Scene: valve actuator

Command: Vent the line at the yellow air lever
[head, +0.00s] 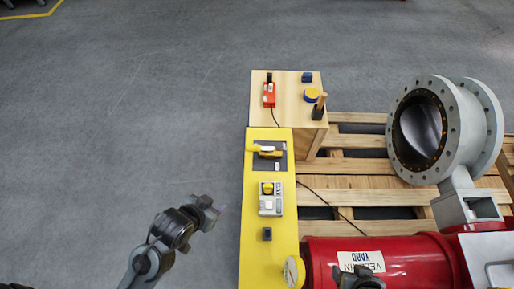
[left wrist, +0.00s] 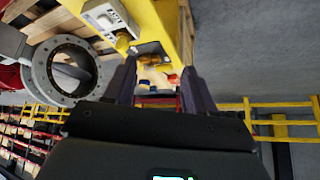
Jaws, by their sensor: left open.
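The yellow air lever (head: 266,150) lies across a dark plate (head: 259,163) on the yellow panel (head: 256,222) in the head view. My left gripper (head: 213,211) is left of the panel, below and left of the lever, touching nothing. In the left wrist view its two dark fingers (left wrist: 160,78) stand apart with nothing held between them.
A grey box with a yellow knob (head: 270,205) and a small dark block (head: 267,234) sit on the panel. A wooden box (head: 288,105) holds a red device (head: 269,95). A flanged valve (head: 460,125) and red cylinder (head: 410,262) lie right. The floor left is clear.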

